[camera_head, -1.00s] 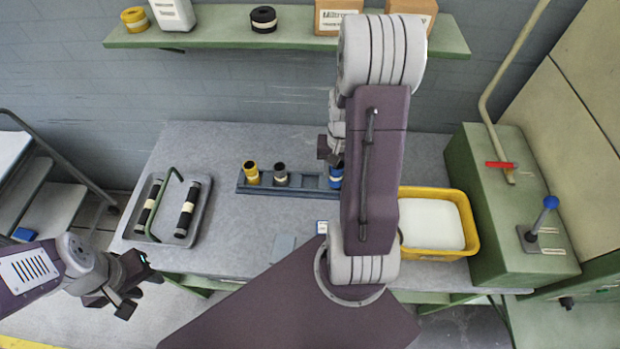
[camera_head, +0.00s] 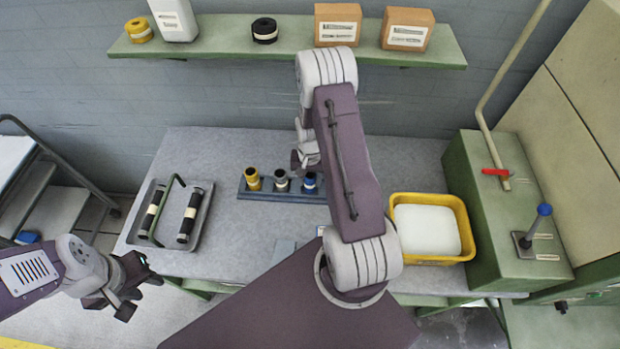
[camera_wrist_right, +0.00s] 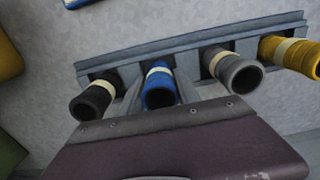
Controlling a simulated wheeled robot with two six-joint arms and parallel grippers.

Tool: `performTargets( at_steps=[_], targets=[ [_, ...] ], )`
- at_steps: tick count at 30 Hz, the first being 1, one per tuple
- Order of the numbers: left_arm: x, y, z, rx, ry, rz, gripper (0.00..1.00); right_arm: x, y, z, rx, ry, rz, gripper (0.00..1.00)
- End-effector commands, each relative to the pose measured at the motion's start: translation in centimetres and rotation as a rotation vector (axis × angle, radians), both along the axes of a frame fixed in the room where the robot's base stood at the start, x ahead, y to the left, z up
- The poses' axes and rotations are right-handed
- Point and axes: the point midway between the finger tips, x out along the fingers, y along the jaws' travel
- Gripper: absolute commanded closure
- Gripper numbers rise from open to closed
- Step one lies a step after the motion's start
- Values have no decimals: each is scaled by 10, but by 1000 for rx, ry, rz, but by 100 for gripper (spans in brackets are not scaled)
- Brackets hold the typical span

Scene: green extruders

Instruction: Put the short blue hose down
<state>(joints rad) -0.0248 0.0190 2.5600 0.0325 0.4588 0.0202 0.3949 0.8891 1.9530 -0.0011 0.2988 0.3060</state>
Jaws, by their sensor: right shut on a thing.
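The short blue hose (camera_head: 310,183) stands upright in line with the rack (camera_head: 270,194), beside the grey hose (camera_head: 281,181). In the right wrist view the blue hose (camera_wrist_right: 159,88) is between the grey hose (camera_wrist_right: 234,71) and a black hose (camera_wrist_right: 96,98). My right gripper (camera_wrist_right: 160,92) is shut on the blue hose. I cannot tell whether the hose's lower end is fully seated. A yellow hose (camera_head: 253,179) stands at the rack's left end. The rack's right end is hidden behind my right arm in the head view. My left gripper (camera_head: 133,288) is open and empty, off the table's left front.
A tray (camera_head: 205,222) with two black hoses and a green handle lies at the table's left. A yellow bin (camera_head: 458,205) with white contents stands right, beside a green machine (camera_head: 490,220). A shelf (camera_head: 290,58) with boxes and rolls runs along the back wall.

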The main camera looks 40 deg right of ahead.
Motion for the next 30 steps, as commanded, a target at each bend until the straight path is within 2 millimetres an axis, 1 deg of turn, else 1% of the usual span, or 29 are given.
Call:
performTargets(
  at_steps=[4, 8, 9, 11, 19, 22, 23, 26, 30],
  targets=[
    [0, 0, -1, 0, 0, 0, 64, 0, 0, 0, -1, -1, 0, 100],
    [0, 0, -4, 0, 0, 0, 64, 0, 0, -4, 0, 0, 0, 100],
    [0, 0, -4, 0, 0, 0, 64, 0, 0, -4, 0, 0, 0, 56],
    [0, 0, -3, 0, 0, 0, 64, 0, 0, -3, 0, 0, 0, 39],
    [0, 0, -3, 0, 0, 0, 64, 0, 0, -3, 0, 0, 0, 39],
    [0, 0, 3, 0, 0, 0, 64, 0, 0, 4, -1, -1, 0, 39],
    [0, 0, -1, 0, 0, 0, 64, 1, 0, 4, -1, -2, 0, 39],
    [0, 0, -5, 0, 0, 0, 64, 1, -1, 21, -2, -6, 0, 39],
    [0, 0, -10, 0, 0, 0, 64, 2, -1, 54, -3, -7, 0, 39]
  ],
)
